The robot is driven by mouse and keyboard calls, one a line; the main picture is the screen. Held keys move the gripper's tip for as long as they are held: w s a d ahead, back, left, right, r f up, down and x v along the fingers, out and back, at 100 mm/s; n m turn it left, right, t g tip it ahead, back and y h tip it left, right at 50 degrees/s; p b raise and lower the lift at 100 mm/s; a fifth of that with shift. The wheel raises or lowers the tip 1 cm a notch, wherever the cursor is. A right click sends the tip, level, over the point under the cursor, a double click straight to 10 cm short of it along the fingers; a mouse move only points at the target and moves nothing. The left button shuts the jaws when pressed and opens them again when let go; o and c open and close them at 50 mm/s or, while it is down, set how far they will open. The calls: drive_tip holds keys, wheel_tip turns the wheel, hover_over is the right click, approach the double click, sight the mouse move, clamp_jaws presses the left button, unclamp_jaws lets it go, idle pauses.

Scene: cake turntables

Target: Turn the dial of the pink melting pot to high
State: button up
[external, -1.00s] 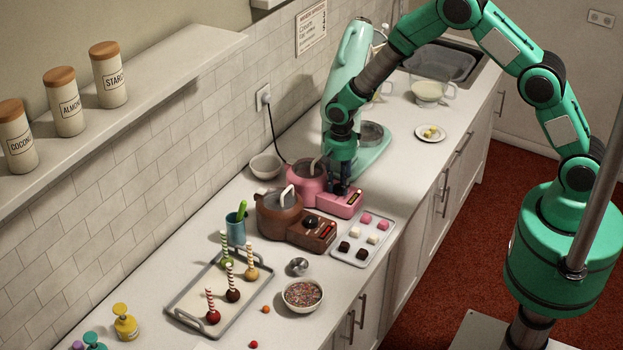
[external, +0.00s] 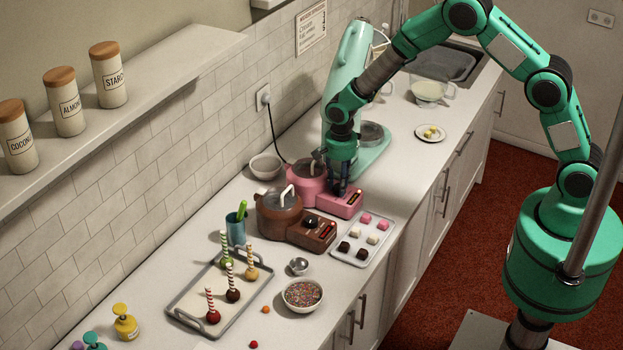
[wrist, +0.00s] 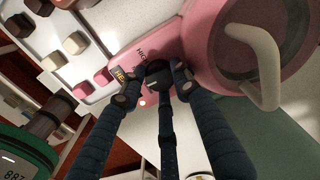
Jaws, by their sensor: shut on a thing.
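The pink melting pot (external: 306,182) stands on the counter behind the brown one, with its control box (external: 350,203) on its right side. In the wrist view the pink pot (wrist: 205,55) fills the upper right, with its white curved handle. My gripper (external: 341,192) points down over the control box. In the wrist view my gripper (wrist: 155,84) has its dark fingers closed around the black dial (wrist: 157,72). Lettering shows on the pink panel beside the dial, partly covered by the fingers. The dial's exact setting is hard to read.
The brown melting pot (external: 279,216) stands close in front. A tray of sweets (external: 345,252) lies to its right. The mint stand mixer (external: 347,85) rises behind my gripper. A white bowl (external: 265,166) sits by the wall.

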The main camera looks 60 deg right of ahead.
drive_tip(key=o, duration=1.2)
drive_tip(key=shift+r, duration=0.15)
drive_tip(key=shift+r, duration=3.85)
drive_tip(key=c, duration=0.3)
